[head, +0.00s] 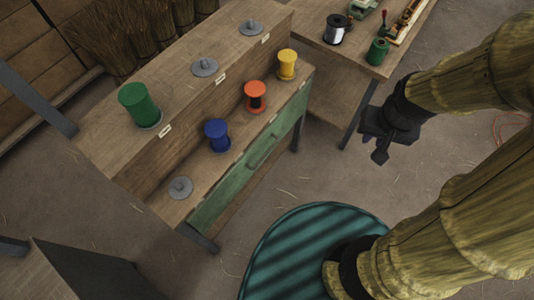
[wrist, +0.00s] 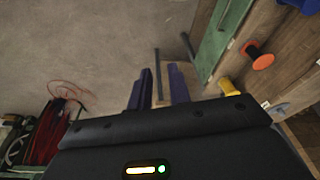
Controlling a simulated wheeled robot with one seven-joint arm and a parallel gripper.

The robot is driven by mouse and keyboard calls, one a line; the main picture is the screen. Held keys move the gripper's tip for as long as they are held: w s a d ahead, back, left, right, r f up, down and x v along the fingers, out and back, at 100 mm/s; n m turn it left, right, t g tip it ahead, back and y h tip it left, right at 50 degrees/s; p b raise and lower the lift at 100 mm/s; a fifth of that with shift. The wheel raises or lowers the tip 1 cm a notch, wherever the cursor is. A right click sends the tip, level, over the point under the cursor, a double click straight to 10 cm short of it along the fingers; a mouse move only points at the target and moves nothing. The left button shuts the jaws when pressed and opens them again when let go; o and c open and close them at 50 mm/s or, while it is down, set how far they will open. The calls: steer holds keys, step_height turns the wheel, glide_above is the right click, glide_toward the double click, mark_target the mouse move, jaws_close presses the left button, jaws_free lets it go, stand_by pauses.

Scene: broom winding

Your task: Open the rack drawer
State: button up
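The rack (head: 180,80) is a wooden stepped stand on the left in the head view. Its drawer has a long green front (head: 232,190) below the lower shelf and looks flush with the rack, so shut. A bar handle (head: 263,148) sits across the front's middle. In the wrist view the green front (wrist: 219,38) shows at the upper right, to the right of the fingers. My gripper (head: 380,152) is to the right of the drawer, well apart from the handle. In the wrist view its two fingers (wrist: 159,88) are spread with nothing between them.
Green, blue, red and yellow spools (head: 286,64) stand on the rack's steps, with empty grey spool holders. A workbench (head: 385,60) with spools and tools stands behind. A round teal striped surface (head: 285,255) is at the bottom.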

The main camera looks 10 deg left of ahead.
mark_target(266, 153)
steer(key=w+a+f+m+g+y+b, duration=0.1)
steer(key=a+f+m+g+y+b, duration=0.2)
steer(key=f+m+b, duration=0.6)
steer(key=w+a+f+m+g+y+b, duration=0.1)
steer(key=a+f+m+g+y+b, duration=0.3)
steer(key=f, duration=0.8)
steer(key=w+a+f+m+g+y+b, duration=0.1)
steer(key=a+f+m+y+b, duration=0.1)
steer(key=f+m+b, duration=0.55)
steer(key=w+a+f+m+t+y+b, duration=0.1)
steer(key=w+f+m+t+y+b, duration=0.1)
steer(key=f, duration=0.5)
steer(key=w+f+m+t+y+b, duration=0.1)
steer(key=w+f+m+y+b, duration=0.4)
steer(key=f+m+b, duration=0.2)
steer(key=w+a+f+m+t+y+b, duration=0.1)
steer(key=w+f+m+t+y+b, duration=0.1)
steer(key=f, duration=0.6)
steer(key=w+m+y+b, duration=0.1)
steer(key=m+y+b, duration=0.1)
steer(key=m+b, duration=0.1)
steer(key=shift+w+a+t+b, duration=0.3)
steer(key=shift+w+a+b, duration=0.05)
steer(key=shift+b, duration=0.45)
